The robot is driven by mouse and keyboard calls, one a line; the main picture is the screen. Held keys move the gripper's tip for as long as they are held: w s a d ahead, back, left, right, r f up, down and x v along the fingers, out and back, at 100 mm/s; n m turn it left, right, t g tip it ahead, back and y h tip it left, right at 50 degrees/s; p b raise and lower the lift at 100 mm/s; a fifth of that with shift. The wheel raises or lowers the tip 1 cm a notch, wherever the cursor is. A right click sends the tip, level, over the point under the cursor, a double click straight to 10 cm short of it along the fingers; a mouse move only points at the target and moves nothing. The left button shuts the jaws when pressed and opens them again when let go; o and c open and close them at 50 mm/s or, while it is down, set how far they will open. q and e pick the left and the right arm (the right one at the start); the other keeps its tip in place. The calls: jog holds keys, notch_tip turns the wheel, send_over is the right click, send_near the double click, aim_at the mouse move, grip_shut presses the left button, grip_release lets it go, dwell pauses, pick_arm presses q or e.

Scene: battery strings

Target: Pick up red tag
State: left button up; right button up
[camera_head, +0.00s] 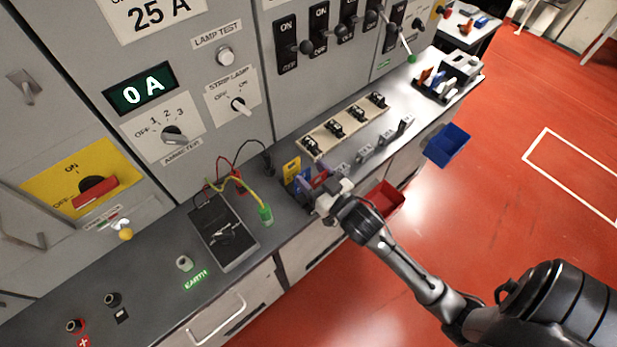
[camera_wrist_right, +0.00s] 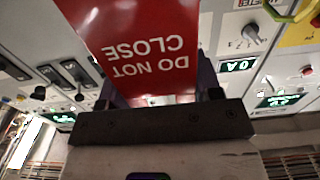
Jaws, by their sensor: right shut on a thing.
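The red tag (camera_wrist_right: 135,40) fills the upper middle of the right wrist view, with the white words "DO NOT CLOSE" upside down. My right gripper (camera_head: 313,185) is shut on it, with purple fingers at the tag's two sides. In the head view the red tag (camera_head: 319,178) is a small red patch between the fingers, mostly hidden by them. The gripper is over the front part of the grey bench top, beside a yellow tag (camera_head: 291,169). My left gripper is in neither view.
A meter (camera_head: 223,232) with leads lies left of the gripper. A beige fuse strip (camera_head: 345,127) is behind and right. A red bin (camera_head: 385,198) and a blue bin (camera_head: 447,145) hang at the bench front. Panel switches (camera_head: 318,28) stand behind. Red floor is open at right.

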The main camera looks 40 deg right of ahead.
jog(key=s+d+r+p, duration=0.1)
jog(key=s+d+r, duration=0.1)
jog(key=s+r, duration=0.4)
jog(key=s, duration=0.4)
jog(key=shift+d, duration=0.3)
